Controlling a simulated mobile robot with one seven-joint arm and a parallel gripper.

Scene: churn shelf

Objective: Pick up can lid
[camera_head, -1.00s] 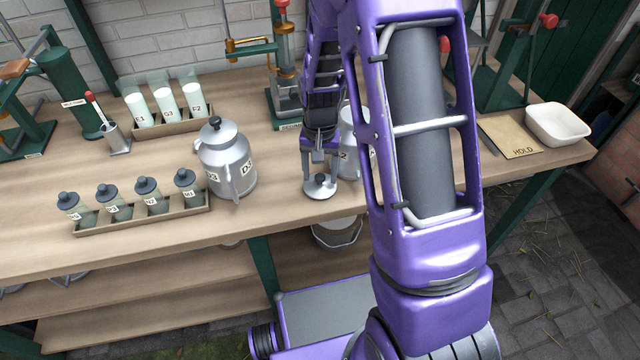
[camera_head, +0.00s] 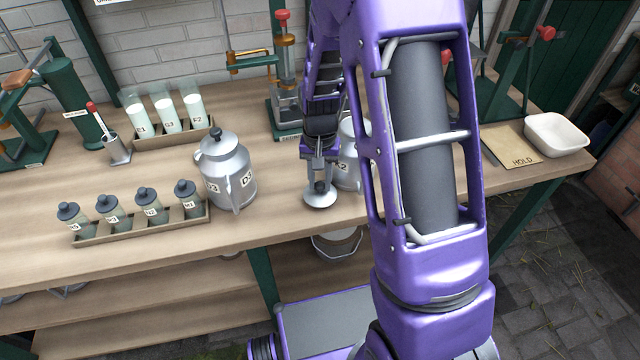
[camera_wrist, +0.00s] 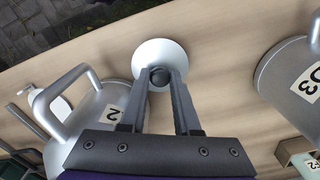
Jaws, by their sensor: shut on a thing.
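The can lid (camera_head: 321,201) is a pale metal disc with a dark round knob. It is on or just above the bench, near the front edge; I cannot tell if it touches the wood. My gripper (camera_head: 320,187) points down over it, shut on the knob. In the wrist view the lid (camera_wrist: 160,52) shows beyond the fingertips, and the knob sits between the two fingers (camera_wrist: 160,77). A grey can marked with a 2 (camera_head: 346,172) stands just right of my gripper, partly hidden by my arm. Its handle and label show at left in the wrist view (camera_wrist: 90,112).
A lidded can marked D3 (camera_head: 240,184) stands left of the lid. A rack of several small capped jars (camera_head: 140,228) and a rack of milk glasses (camera_head: 178,137) are further left. A HOLD board (camera_head: 513,152) and a white tub (camera_head: 557,137) are at right.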

